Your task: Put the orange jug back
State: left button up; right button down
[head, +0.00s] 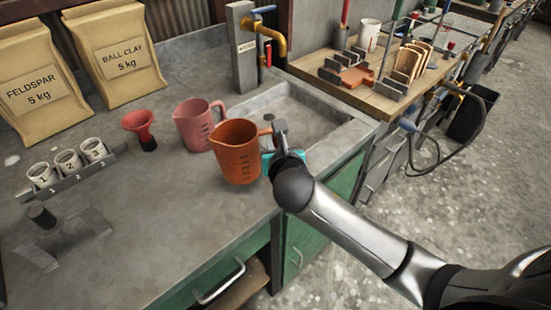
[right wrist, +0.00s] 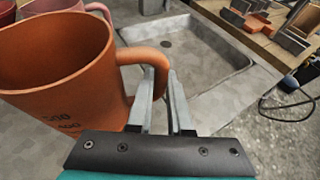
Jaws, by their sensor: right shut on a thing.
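The orange jug (head: 238,155) is upright at the front edge of the grey counter, left of the sink. I cannot tell whether its base touches the counter. My right gripper (head: 280,134) is at its handle, on the jug's right side, and is shut on that handle. In the right wrist view the jug (right wrist: 60,75) fills the left side, and the fingers (right wrist: 162,95) meet the handle's lower part. The left gripper is not in view.
A pink jug (head: 195,128) stands just behind the orange one. A red funnel (head: 139,125), numbered cups (head: 68,162) in a rack and two powder bags (head: 115,55) are to the left. The sink basin (head: 300,115) lies right, below a brass tap (head: 270,38).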

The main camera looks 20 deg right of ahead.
notch_tip(320, 180, down, 4)
jog(key=shift+f+b, duration=0.1)
jog(key=shift+b, duration=0.7)
jog(key=c, duration=1.3)
grip_release()
jog(key=o, duration=0.5)
jog(key=shift+c, duration=0.2)
